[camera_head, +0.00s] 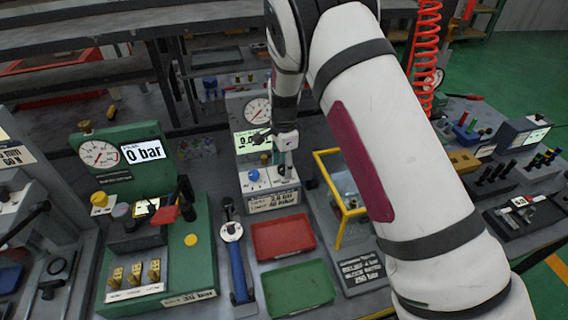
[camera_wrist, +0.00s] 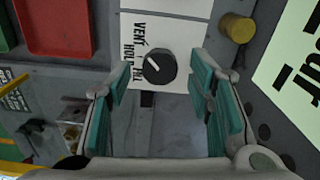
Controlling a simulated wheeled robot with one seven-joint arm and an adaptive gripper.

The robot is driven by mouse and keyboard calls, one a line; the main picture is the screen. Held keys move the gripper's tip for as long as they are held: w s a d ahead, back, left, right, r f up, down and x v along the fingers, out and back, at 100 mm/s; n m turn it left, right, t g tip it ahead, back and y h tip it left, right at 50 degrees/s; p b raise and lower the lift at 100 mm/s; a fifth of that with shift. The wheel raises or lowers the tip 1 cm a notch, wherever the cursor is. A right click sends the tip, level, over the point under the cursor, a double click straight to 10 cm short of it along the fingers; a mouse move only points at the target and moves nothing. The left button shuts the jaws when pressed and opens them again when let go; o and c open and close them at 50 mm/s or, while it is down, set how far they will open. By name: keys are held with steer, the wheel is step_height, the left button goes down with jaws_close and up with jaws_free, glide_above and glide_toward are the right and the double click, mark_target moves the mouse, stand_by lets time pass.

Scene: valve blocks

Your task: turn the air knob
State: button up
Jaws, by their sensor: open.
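A black round knob (camera_wrist: 168,75) with a white pointer line sits on a white panel (camera_wrist: 185,8) in the wrist view. Printed words beside it include VENT. The pointer line slants toward the upper left. My gripper (camera_wrist: 160,85) is open and empty, its teal fingers to the left and right of the knob with clear gaps. In the head view my gripper (camera_head: 286,166) points down over the right part of the gauge unit's panel (camera_head: 255,190) and hides the black knob. A blue knob (camera_head: 254,176) is on the left of that panel. No readable label says air.
A gauge (camera_head: 258,110) and a lit display (camera_head: 245,142) stand behind the panel. A brass-coloured knob (camera_wrist: 237,27) is near the right finger. Red (camera_head: 283,236) and green (camera_head: 298,288) trays lie in front. A yellow frame (camera_head: 341,195) stands close to the right.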

steer(key=shift+f, duration=0.1)
jaws_close()
steer(key=shift+n, duration=0.4)
steer(key=n+b, duration=0.2)
steer(key=n, duration=0.1)
steer(key=shift+w+n, duration=0.15)
steer(key=shift+n, duration=0.25)
steer(key=n+b, duration=0.1)
steer(key=n, duration=0.3)
steer(key=shift+n, duration=0.3)
steer(key=n+b, duration=0.2)
steer(key=n, duration=0.2)
steer(key=shift+a, duration=0.1)
steer(key=n+b, duration=0.1)
steer(key=n, duration=0.3)
steer(key=shift+a, duration=0.1)
steer(key=shift+n, duration=0.5)
